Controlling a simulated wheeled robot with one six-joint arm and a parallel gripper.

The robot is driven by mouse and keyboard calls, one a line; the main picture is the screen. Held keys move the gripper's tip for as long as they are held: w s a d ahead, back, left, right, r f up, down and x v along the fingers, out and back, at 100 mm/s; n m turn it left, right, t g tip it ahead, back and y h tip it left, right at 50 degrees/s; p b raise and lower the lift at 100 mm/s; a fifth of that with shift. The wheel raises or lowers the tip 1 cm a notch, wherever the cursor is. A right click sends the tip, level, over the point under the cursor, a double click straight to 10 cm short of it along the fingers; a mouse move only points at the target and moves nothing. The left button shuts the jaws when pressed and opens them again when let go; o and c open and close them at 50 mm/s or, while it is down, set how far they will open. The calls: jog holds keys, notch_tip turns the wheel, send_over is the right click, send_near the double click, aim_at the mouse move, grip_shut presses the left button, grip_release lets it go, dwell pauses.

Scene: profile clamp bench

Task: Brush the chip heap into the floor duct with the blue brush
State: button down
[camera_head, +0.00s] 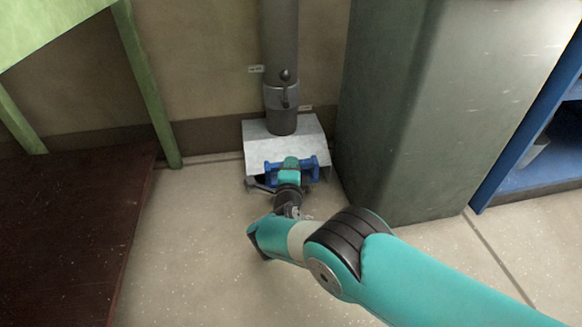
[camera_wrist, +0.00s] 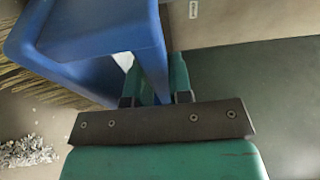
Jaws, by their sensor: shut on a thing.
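The blue brush (camera_head: 312,164) is at the front opening of the grey metal floor duct (camera_head: 258,140). In the wrist view the brush's blue body (camera_wrist: 95,35) fills the upper left, with straw-coloured bristles (camera_wrist: 60,93) below it. My gripper (camera_wrist: 160,88) is shut on a blue part of the brush, between its teal fingers. The chip heap (camera_wrist: 27,152), silvery shavings on the floor, lies at the lower left of the wrist view, apart from the visible bristles. I cannot make out the heap in the head view, where my arm and brush cover part of the floor.
A grey pipe (camera_head: 281,60) with a lever rises from the duct. A large green-grey cabinet (camera_head: 420,110) stands close on the right, with blue shelving (camera_head: 530,175) beyond. A green-legged bench (camera_head: 143,80) and dark red-brown surface (camera_head: 70,240) are left. Floor (camera_head: 190,270) is clear in front.

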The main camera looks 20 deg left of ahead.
jog(key=shift+f+b, duration=0.4)
jog(key=shift+f, duration=0.4)
jog(key=s+d+f+p, duration=0.2)
jog(key=s+d+p, duration=0.3)
jog(key=s+p, duration=0.5)
jog(key=shift+s, duration=0.4)
jog(key=shift+d+f+b, duration=0.1)
jog(key=shift+f+b, duration=0.4)
jog(key=shift+f, duration=0.1)
jog(key=b+x, duration=0.2)
jog(key=x, duration=0.1)
jog(key=shift+w+a, duration=0.2)
jog(key=shift+a, duration=0.3)
